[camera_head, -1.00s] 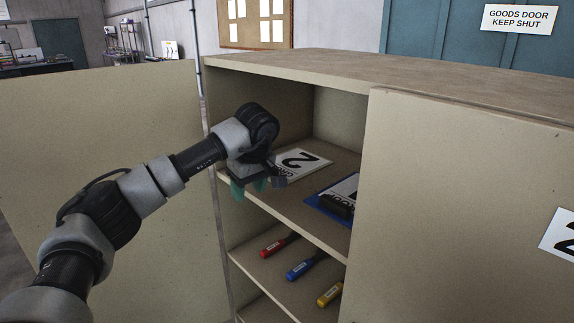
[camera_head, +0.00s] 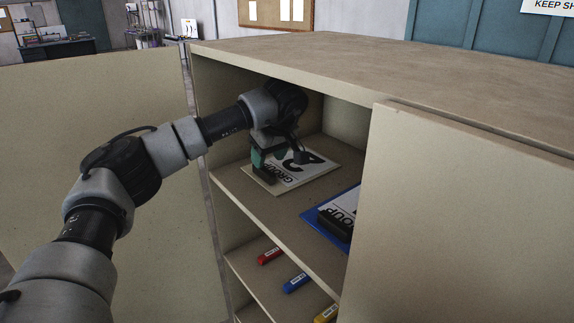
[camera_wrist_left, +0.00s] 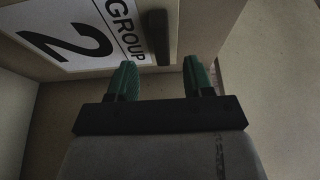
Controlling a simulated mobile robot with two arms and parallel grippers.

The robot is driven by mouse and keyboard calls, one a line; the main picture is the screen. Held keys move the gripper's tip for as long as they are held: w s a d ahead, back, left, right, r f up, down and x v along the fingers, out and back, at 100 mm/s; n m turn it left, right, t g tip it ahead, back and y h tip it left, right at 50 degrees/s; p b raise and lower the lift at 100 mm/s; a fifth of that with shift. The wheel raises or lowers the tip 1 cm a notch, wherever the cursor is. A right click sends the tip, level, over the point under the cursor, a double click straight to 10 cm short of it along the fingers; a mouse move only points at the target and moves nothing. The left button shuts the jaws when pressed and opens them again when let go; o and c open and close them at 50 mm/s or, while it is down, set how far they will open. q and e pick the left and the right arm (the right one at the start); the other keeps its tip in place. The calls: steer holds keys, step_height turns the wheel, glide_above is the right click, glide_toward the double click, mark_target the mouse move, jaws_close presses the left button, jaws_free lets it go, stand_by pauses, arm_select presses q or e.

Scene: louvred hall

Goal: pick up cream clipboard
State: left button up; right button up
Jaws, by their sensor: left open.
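The cream clipboard (camera_head: 312,171) lies flat on the upper shelf (camera_head: 240,193) of the open cabinet. It carries a white sheet reading GROUP and 2, and a dark clip at its near edge. My left gripper (camera_head: 268,156) is inside the cabinet, over the clip end of the clipboard. In the left wrist view, the green fingers of my left gripper (camera_wrist_left: 160,78) are spread apart and empty. The clip (camera_wrist_left: 158,38) shows just ahead of the gap between them, with the clipboard sheet (camera_wrist_left: 72,32) at the upper left. My right gripper is not in view.
A blue clipboard (camera_head: 320,223) with a GROUP sheet lies to the right on the same shelf. Red (camera_head: 270,256), blue (camera_head: 296,283) and yellow (camera_head: 326,313) markers lie on the shelf below. The cabinet's right door (camera_head: 460,220) hides part of the inside. Its top panel (camera_head: 330,55) hangs close above my arm.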

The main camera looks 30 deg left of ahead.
mark_target(264, 169)
arm_select(q)
steer(key=p+x, duration=0.2)
steer(key=x, duration=0.1)
steer(key=shift+s+a+f, duration=0.1)
steer(key=shift+a+f, duration=0.1)
steer(key=shift+f, duration=0.1)
steer(key=shift+a+f, duration=0.15)
steer(key=shift+f, duration=0.4)
steer(key=shift+r, duration=0.1)
jaws_close()
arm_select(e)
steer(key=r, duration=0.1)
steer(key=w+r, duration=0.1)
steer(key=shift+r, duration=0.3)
